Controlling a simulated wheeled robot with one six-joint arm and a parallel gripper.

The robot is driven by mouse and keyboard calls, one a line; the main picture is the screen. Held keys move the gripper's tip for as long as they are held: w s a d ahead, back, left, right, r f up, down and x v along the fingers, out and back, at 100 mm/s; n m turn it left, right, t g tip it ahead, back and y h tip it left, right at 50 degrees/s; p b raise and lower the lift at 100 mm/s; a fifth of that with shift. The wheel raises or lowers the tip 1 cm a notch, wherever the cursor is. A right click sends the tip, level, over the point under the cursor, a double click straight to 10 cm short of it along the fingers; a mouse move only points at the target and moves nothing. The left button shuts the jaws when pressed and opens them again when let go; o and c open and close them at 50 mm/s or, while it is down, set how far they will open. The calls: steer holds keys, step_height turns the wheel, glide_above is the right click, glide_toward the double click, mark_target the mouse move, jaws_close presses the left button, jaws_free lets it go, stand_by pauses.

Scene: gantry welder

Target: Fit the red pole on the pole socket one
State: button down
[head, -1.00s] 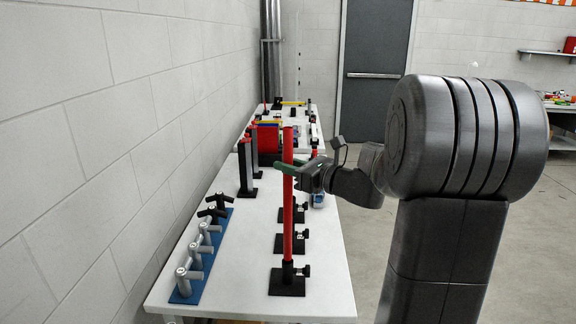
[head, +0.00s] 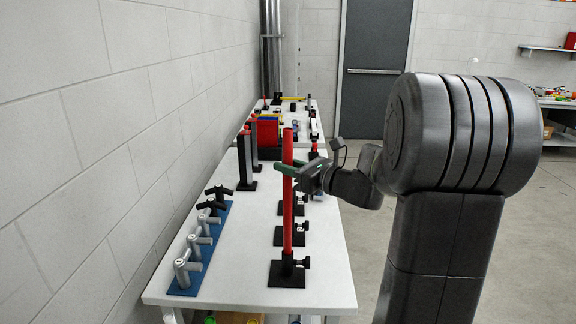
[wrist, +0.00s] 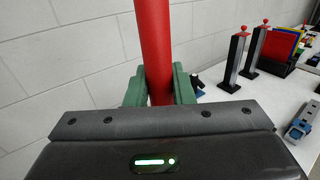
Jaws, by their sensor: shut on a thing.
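The red pole (head: 287,205) stands upright over the nearest black pole socket (head: 288,272) on the white table. Its lower end meets the socket's collar in the head view; how deep it sits I cannot tell. My gripper (head: 300,168) is shut on the pole's upper part, with its green fingers on either side. In the wrist view the red pole (wrist: 153,45) runs up between the green fingers (wrist: 158,88). More black sockets (head: 292,236) stand in a row behind, partly hidden by the pole. I cannot read their labels.
A blue rack (head: 190,285) with several grey and black handled pieces lies on the table's left side. Black and grey posts (head: 246,160) stand farther back. The wall is close on the left. The table between rack and sockets is clear.

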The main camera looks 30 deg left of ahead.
mark_target(291, 188)
steer(key=shift+f+b, duration=2.05)
steer(key=shift+f, duration=0.9)
steer(key=c, duration=1.2)
jaws_free()
steer(key=shift+o, duration=0.2)
steer(key=s+d+b, duration=0.1)
steer(key=d, duration=1.2)
steer(key=shift+d, duration=0.4)
steer(key=shift+s, duration=0.1)
